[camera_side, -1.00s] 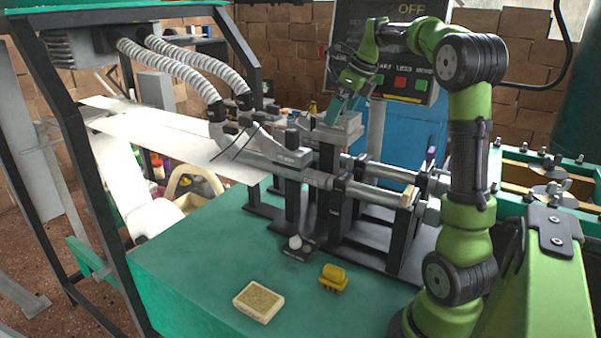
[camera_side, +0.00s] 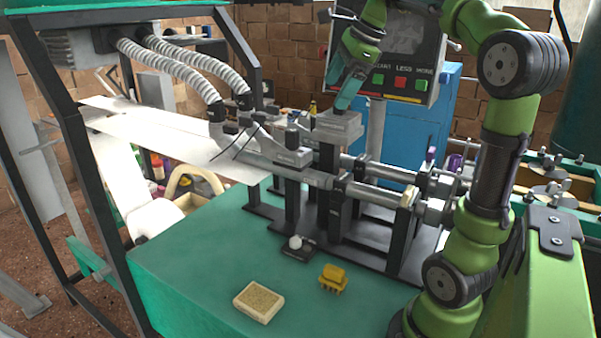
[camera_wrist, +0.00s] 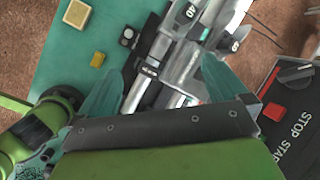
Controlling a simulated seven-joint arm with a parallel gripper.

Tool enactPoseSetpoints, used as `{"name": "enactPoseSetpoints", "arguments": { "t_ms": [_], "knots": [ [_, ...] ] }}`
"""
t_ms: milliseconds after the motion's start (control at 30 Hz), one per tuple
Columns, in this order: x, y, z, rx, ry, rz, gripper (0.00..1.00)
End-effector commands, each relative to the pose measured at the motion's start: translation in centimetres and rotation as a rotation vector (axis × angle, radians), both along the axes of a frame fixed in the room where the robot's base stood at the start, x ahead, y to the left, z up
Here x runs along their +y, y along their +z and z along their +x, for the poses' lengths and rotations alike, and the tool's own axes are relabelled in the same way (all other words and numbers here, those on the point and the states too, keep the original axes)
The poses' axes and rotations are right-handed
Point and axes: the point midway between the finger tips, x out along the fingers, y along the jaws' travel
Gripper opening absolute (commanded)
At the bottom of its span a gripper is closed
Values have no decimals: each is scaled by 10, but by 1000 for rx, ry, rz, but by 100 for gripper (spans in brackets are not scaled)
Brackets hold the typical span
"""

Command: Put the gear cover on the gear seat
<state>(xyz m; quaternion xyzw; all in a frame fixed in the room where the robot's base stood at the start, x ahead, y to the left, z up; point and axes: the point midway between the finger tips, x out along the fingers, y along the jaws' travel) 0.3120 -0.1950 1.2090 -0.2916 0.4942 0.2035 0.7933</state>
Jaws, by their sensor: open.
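My gripper (camera_side: 338,104) is at the grey block (camera_side: 340,127) on top of the machine's rails, fingers pointing down. In the wrist view my gripper (camera_wrist: 162,66) has its two teal fingers wide apart, with grey machine parts visible between them. I cannot tell whether the fingers touch the block. No part is clearly recognisable as the gear cover or gear seat; the grey block may be one of them. A small dark plate with a white knob (camera_side: 296,245) lies on the green table, in front of the machine.
A yellow piece (camera_side: 333,279) and a cream tray (camera_side: 259,302) lie on the green table (camera_side: 200,265), which is clear at its left. Ribbed hoses (camera_side: 180,65) run to the machine from the upper left. A control panel (camera_side: 395,60) stands behind my gripper.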

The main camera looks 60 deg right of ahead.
Motion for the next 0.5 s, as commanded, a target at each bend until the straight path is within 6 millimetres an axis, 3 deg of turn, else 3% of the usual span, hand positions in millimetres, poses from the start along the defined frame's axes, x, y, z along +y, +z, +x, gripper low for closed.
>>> {"name": "enactPoseSetpoints", "arguments": {
  "t_ms": [33, 200, 333, 500],
  "knots": [
    [35, -10, -2, -29, 210, -82, 100],
    [129, -59, -18, -139, 880, -398, 100],
    [183, -100, -42, -225, 1308, -640, 100],
    [219, -140, -68, -300, 1654, -872, 100]
  ]
}}
